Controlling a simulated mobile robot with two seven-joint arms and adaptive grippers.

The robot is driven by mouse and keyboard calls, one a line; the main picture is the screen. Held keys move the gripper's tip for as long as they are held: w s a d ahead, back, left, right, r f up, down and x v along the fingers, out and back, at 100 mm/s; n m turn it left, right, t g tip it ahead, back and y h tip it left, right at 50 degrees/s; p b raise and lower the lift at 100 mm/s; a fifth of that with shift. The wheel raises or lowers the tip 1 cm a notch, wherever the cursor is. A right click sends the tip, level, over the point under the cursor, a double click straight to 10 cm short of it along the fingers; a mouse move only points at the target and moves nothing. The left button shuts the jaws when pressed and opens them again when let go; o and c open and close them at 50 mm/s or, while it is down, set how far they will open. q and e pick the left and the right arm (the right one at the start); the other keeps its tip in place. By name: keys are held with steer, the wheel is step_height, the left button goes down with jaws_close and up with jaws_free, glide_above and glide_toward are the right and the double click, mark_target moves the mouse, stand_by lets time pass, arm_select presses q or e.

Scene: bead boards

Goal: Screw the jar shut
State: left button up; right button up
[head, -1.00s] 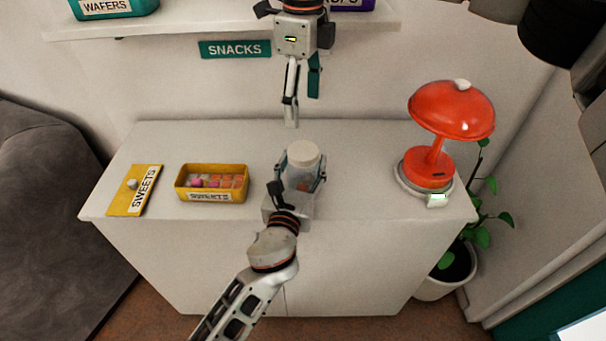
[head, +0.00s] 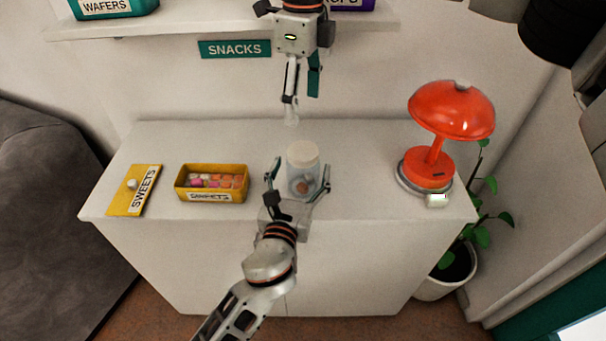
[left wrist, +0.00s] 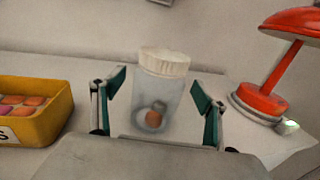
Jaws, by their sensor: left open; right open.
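The jar (left wrist: 156,101) and the cream ribbed lid (left wrist: 165,61) also show in the left wrist view. My left gripper (head: 299,181) is open, its fingers pointing at the jar from the front with gaps on both sides. My right gripper (head: 302,91) is open and empty, hanging above and behind the jar, clear of the lid.
A yellow sweets tin (head: 212,196) with candies and its yellow lid (head: 135,190) lie left of the jar. A red lamp (head: 440,135) stands at the right. A shelf (head: 215,24) with tins hangs above. The cabinet top (head: 360,160) is bare between jar and lamp.

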arm_select(q)
steer(key=v, duration=0.9)
steer(key=shift+s, duration=0.3)
steer(key=shift+a, duration=0.1)
steer(key=shift+s, duration=0.1)
